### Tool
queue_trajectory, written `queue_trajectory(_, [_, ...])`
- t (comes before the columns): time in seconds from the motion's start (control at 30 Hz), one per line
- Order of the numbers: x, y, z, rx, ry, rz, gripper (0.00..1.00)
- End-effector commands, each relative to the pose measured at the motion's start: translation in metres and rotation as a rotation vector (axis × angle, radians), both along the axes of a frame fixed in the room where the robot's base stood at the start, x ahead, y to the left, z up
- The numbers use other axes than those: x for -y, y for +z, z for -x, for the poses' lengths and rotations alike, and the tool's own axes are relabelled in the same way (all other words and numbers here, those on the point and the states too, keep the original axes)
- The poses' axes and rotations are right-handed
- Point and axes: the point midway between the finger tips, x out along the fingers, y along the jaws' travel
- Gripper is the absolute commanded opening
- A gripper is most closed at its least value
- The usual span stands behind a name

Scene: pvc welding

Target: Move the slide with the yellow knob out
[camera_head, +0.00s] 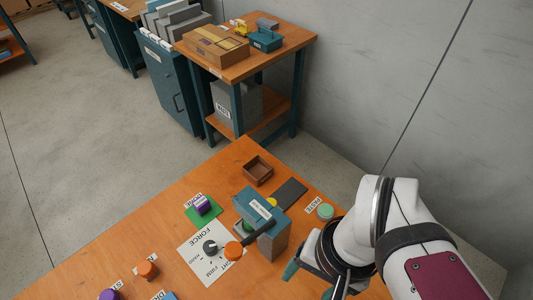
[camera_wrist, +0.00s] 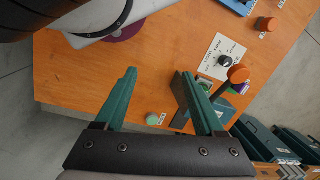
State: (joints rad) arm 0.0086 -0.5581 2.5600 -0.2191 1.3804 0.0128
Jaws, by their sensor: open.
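The yellow knob (camera_head: 271,202) shows in the head view as a small piece beside the upper part of the teal and grey press (camera_head: 270,240), which partly hides it. A dark flat slide (camera_head: 290,193) extends from behind the press, toward the back right. I cannot make out the yellow knob in the wrist view. My gripper (camera_wrist: 157,72) is open and empty, with its two teal fingers apart above the bare table. In the wrist view its right finger covers part of the press. In the head view my gripper is low, right of the press and apart from it.
An orange ball knob (camera_head: 233,250) on a lever stands in front of the press, beside the force dial (camera_head: 210,247). A mint jar (camera_head: 325,211) stands between the slide and my arm.

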Motion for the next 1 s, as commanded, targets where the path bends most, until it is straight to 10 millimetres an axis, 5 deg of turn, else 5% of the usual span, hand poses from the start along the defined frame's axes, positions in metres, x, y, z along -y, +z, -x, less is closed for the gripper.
queue_trajectory(0.37, [0.000,0.004,-0.013,0.008,0.079,0.007,0.69])
queue_trajectory(0.53, [-0.011,0.011,-0.121,0.074,0.706,0.058,0.69])
queue_trajectory(0.7, [-0.041,-0.019,-0.219,0.123,1.310,0.098,0.69])
queue_trajectory(0.8, [-0.052,-0.033,-0.244,0.135,1.483,0.107,0.69])
queue_trajectory(1.0, [-0.054,-0.062,-0.249,0.135,1.532,0.108,0.69])
